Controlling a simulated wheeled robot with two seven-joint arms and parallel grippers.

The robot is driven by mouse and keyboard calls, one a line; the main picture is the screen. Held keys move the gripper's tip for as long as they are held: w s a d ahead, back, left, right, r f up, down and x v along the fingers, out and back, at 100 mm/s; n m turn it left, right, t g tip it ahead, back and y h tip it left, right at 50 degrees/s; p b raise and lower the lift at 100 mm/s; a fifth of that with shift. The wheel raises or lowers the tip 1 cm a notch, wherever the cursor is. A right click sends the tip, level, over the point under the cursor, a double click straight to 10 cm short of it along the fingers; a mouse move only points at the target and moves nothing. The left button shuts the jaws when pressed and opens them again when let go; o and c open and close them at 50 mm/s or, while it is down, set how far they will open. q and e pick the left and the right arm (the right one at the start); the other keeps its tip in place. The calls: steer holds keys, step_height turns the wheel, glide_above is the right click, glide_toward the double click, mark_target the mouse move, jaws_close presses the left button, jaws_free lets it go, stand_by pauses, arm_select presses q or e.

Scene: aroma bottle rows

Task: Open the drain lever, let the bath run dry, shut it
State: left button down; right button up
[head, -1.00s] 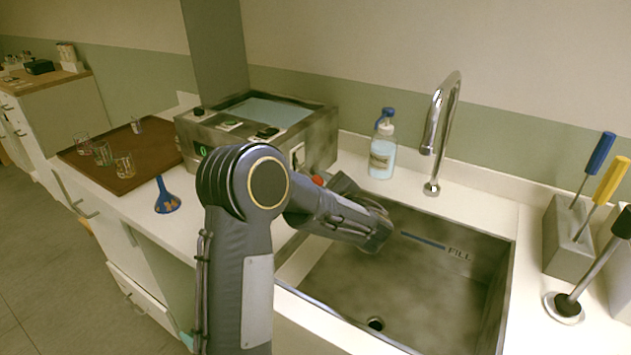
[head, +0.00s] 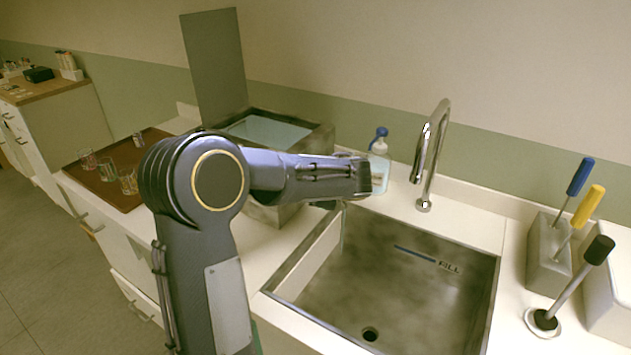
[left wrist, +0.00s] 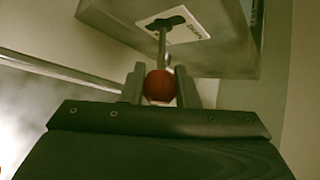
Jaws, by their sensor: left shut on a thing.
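The bath (head: 318,138) is a grey metal box with its lid (head: 217,62) standing up and pale bluish water (head: 266,130) inside. In the left wrist view, the drain lever is a thin metal rod (left wrist: 162,45) ending in a red ball (left wrist: 160,86). It comes out of a dark slot in a white label plate (left wrist: 190,21) on the box. My left gripper (left wrist: 160,88) has its fingers closed on either side of the red ball. My left arm hides the lever, the gripper and the bath's front panel in the head view. My right gripper is out of view.
The sink (head: 420,292) with a drain hole lies right of the bath, its bottom showing no standing water. A faucet (head: 432,150) and a blue-capped bottle (head: 379,165) stand behind it. Tools in a holder (head: 548,258) stand right. A brown tray (head: 110,185) with glasses lies left.

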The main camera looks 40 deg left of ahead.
arm_select(q)
steer(key=r+h+p, duration=0.2)
steer(key=p, duration=0.1)
steer(key=shift+a+n, duration=0.3)
steer(key=shift+n, duration=0.1)
steer(key=shift+a+r+h+p, duration=0.1)
steer(key=shift+h+p, duration=0.6)
steer(key=shift+p, duration=0.2)
steer(key=c, duration=1.1)
jaws_free()
steer(key=v, duration=0.7)
steer(key=shift+s+d+r+b, duration=0.2)
steer(key=shift+r+b, duration=0.1)
steer(key=shift+b, duration=0.1)
